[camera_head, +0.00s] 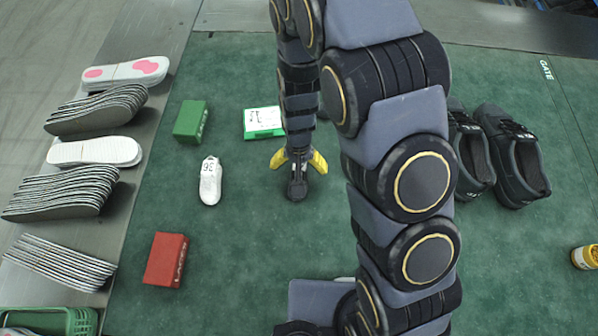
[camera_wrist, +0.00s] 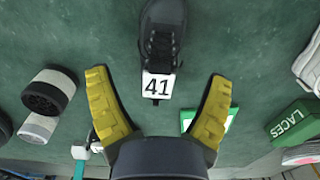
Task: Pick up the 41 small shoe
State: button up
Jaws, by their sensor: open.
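The small dark grey shoe (camera_wrist: 165,30) with dark laces lies at the top middle of the wrist view. Its white tag (camera_wrist: 157,87) reads 41 and faces my gripper; the shoe's far end is cut off by the frame. My gripper (camera_wrist: 160,75) is open, with one yellow finger on each side of the tag and a gap to both. In the head view my gripper (camera_head: 298,160) points down over the green mat. A dark shape shows between and below its fingers there, but I cannot tell how much of it is shoe.
A small white shoe (camera_head: 210,182) marked 36, a green box (camera_head: 191,121), a red box (camera_head: 166,260) and a green-and-white box (camera_head: 263,122) lie around my gripper. Large dark shoes (camera_head: 515,160) stand at right, beyond my arm. Soles (camera_head: 65,193) line the left edge.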

notch_tip(320, 180, down, 3)
jog(key=shift+r, duration=0.1)
jog(key=c, duration=1.2)
jog(key=shift+r, duration=0.15)
